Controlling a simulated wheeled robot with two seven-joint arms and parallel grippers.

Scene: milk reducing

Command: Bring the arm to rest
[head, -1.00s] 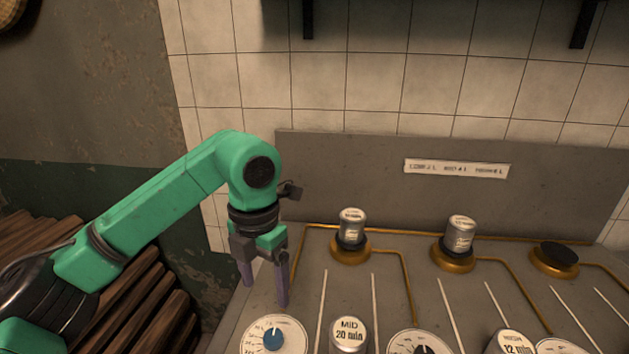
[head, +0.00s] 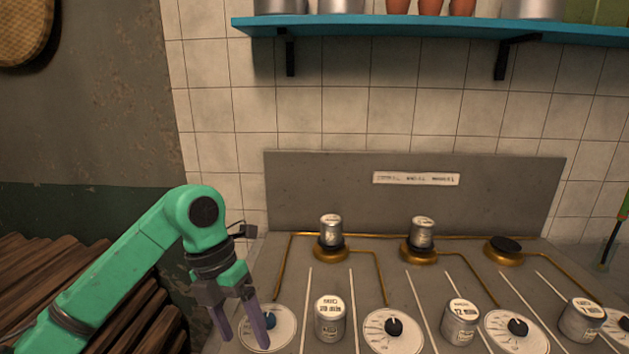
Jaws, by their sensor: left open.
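My left arm is green and comes in from the left. Its gripper (head: 243,343) points down with its two purple-grey fingers apart and nothing between them. The fingers are in front of the leftmost dial (head: 283,334), which has a blue knob, and hide part of it. I cannot tell whether a finger touches the dial. My right gripper is not in view.
Two cans (head: 331,229) (head: 422,232) stand on brass burners; a third burner (head: 503,249) has no can. Several labelled cans (head: 329,318) and dials (head: 391,333) line the front of the grey stove. A blue shelf (head: 400,27) runs above. Wooden slats (head: 50,262) lie at left.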

